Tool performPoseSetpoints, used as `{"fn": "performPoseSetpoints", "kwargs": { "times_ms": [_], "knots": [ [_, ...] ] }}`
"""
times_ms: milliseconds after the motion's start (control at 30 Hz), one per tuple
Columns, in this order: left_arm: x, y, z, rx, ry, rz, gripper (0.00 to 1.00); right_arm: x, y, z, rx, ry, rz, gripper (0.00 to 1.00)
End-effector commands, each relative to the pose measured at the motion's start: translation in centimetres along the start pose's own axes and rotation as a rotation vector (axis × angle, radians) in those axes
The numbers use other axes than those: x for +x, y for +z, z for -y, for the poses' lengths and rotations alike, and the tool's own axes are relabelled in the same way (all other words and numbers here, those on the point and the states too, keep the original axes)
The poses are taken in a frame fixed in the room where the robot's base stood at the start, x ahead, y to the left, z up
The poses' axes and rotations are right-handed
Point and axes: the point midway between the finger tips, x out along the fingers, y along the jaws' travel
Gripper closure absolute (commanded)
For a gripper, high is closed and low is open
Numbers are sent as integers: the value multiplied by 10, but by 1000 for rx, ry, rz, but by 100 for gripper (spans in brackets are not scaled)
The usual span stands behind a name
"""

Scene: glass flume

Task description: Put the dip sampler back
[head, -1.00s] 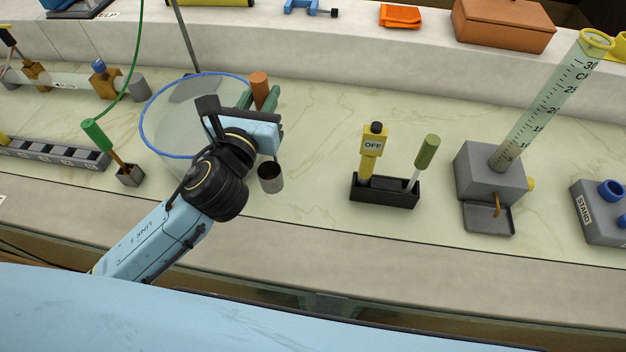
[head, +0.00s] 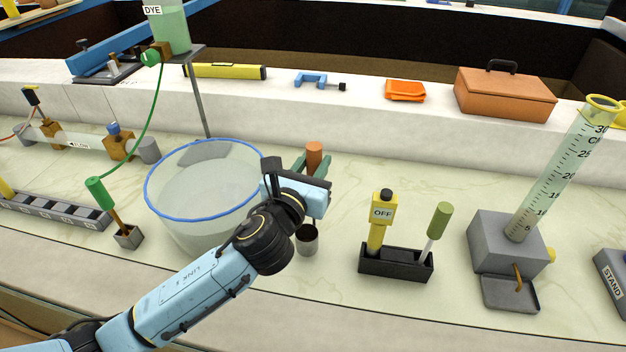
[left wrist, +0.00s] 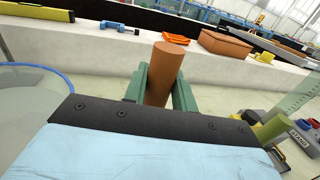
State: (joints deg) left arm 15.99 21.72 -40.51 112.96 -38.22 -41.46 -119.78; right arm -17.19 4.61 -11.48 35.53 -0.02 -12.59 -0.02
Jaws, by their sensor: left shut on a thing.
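The dip sampler has an orange-brown handle (head: 314,153) and a small grey metal cup (head: 307,246) at its lower end. My left gripper (head: 313,164) is shut on the handle and holds it roughly upright, with the handle's top above the fingers. In the left wrist view the brown handle (left wrist: 165,72) stands between the two green fingers (left wrist: 160,92). The gripper hides the sampler's middle. The cup hangs just right of the round clear tank with a blue rim (head: 150,200); I cannot tell whether it touches the bench. My right gripper is not in view.
Right of the cup is a black holder (head: 395,268) with a yellow OFF-marked tool (head: 380,228) and a green-handled tool (head: 440,220). Further right stands a measuring cylinder (head: 560,160) in a grey block. A green-handled probe (head: 98,193) stands left. Bench in front is clear.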

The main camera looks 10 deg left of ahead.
Motion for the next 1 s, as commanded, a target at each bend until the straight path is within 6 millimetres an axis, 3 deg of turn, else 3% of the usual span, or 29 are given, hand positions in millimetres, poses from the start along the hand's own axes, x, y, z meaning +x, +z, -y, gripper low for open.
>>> {"fn": "performPoseSetpoints", "kwargs": {
  "times_ms": [133,300,500,533,700,1000],
  "knots": [
    [0,-25,0,-2,1,-2,100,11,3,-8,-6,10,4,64],
    [0,-25,0,-1,0,1,100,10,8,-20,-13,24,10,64],
    [0,-28,0,0,0,0,100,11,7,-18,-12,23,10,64],
    [0,-29,0,0,1,-2,72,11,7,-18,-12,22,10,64],
    [0,-29,0,0,0,-2,52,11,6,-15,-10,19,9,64],
    [0,-26,0,0,0,-1,52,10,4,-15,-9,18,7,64]
  ]
}}
